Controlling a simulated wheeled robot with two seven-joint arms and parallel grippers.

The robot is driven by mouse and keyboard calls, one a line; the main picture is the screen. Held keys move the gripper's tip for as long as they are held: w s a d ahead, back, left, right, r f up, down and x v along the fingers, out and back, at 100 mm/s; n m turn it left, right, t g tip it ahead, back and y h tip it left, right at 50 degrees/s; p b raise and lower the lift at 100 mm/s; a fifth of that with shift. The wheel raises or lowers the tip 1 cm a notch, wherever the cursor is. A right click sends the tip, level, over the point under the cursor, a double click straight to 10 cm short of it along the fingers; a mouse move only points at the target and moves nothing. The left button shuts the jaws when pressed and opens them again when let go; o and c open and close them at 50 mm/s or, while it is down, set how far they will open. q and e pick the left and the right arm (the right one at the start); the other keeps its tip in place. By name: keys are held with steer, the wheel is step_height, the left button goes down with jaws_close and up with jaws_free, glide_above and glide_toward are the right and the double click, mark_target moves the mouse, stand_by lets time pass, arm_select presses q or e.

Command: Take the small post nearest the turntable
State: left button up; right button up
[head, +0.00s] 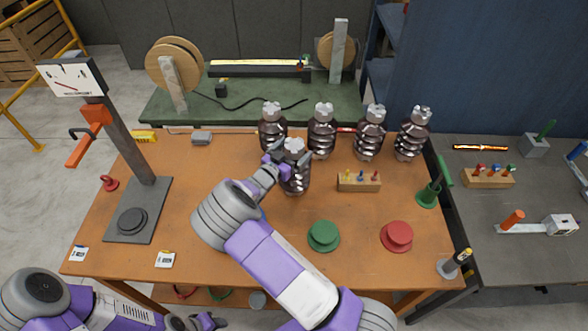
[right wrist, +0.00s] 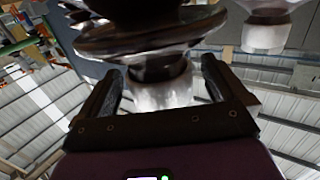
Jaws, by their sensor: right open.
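Several dark, ribbed isolator posts with pale metal caps stand upright on the orange bench. A back row includes posts (head: 322,132), (head: 370,138) and (head: 412,138); one post (head: 296,180) stands in front of it. My right gripper (head: 280,158) is at the front post's upper part. In the right wrist view its open fingers (right wrist: 160,90) lie either side of a post's pale metal end (right wrist: 165,92), with dark ribs beyond. Contact cannot be told. My left gripper (head: 195,322) is at the bottom edge, small and partly cut off. I cannot tell which disc is the turntable.
A green disc (head: 323,235) and a red disc (head: 397,235) lie on the near bench. A wooden block with small pegs (head: 358,183) stands right of the front post. A grey stand with a dial (head: 72,78) is at left. The front middle-left bench is clear.

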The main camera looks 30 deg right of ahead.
steer(key=x, duration=0.2)
steer(key=shift+w+d, duration=0.1)
steer(key=shift+d, duration=0.2)
jaws_close()
steer(key=shift+w+r, duration=0.1)
steer(key=shift+r, duration=0.25)
steer(key=shift+w+f, duration=0.1)
